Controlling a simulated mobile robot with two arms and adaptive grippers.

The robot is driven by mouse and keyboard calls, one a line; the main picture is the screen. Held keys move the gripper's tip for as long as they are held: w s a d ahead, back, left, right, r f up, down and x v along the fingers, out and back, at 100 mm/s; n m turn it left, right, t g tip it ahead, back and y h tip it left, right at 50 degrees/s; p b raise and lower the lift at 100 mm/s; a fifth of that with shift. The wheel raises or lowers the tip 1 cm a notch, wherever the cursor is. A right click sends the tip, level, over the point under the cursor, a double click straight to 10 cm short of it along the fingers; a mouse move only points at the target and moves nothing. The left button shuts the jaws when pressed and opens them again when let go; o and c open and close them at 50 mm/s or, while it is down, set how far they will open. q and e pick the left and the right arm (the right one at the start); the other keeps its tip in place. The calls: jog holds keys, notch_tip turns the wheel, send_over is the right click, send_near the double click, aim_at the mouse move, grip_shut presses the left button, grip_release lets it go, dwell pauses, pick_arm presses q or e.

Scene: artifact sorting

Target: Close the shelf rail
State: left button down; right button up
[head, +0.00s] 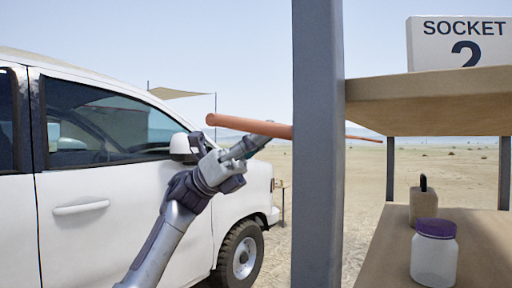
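My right gripper is not in view. The shelf (400,84) has an upper board and a lower board.
A "SOCKET 2" sign (460,42) stands on the upper board. A white vehicle (100,215) fills the left side. Open sand lies beyond.

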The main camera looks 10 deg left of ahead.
pick_arm(q)
jog(key=s+d+r+t+y+p, duration=0.2)
jog(key=d+r+y+p, duration=0.3)
jog(key=d+r+p, duration=0.3)
jog(key=shift+s+d+r+y+p, duration=0.25)
jog(key=shift+s+r+y+p, duration=0.15)
jog(key=shift+s+r+p, duration=0.4)
jog(key=shift+w+d, duration=0.1)
jog(key=shift+w, duration=0.05)
dwell(0.5)
